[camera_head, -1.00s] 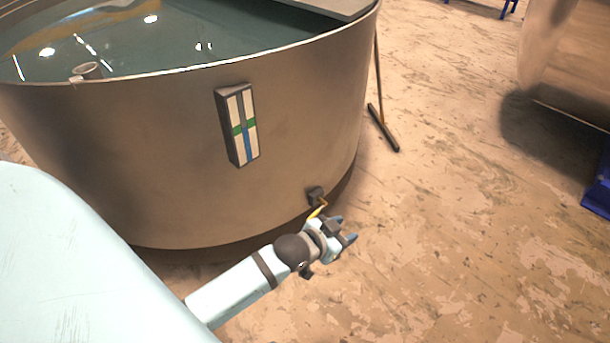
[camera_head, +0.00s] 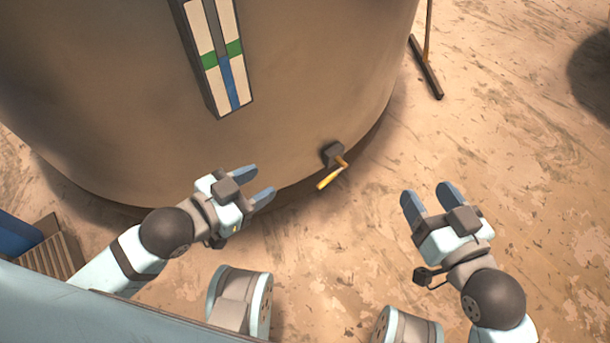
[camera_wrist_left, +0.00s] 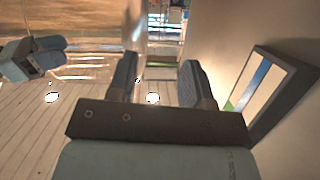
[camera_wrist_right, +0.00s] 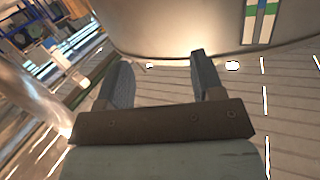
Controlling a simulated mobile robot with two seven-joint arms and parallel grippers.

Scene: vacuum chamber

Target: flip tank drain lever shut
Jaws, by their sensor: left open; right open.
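The tank (camera_head: 290,60) fills the upper part of the head view. Low on its wall is the drain, a dark fitting (camera_head: 333,154) with a yellow lever (camera_head: 330,177) that slants down and to the left. My left gripper (camera_head: 258,184) is open and empty, left of the lever and apart from it. My right gripper (camera_head: 429,198) is open and empty, right of the lever over the floor. The left wrist view shows the left fingers (camera_wrist_left: 160,80) apart with nothing between them. The right wrist view shows the right fingers (camera_wrist_right: 160,80) likewise. The lever is not clear in either wrist view.
A level gauge (camera_head: 215,55) with green and blue marks is fixed to the tank wall above the left gripper. A broom-like tool (camera_head: 427,68) stands by the tank's right side. A blue object (camera_head: 25,235) lies at the far left.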

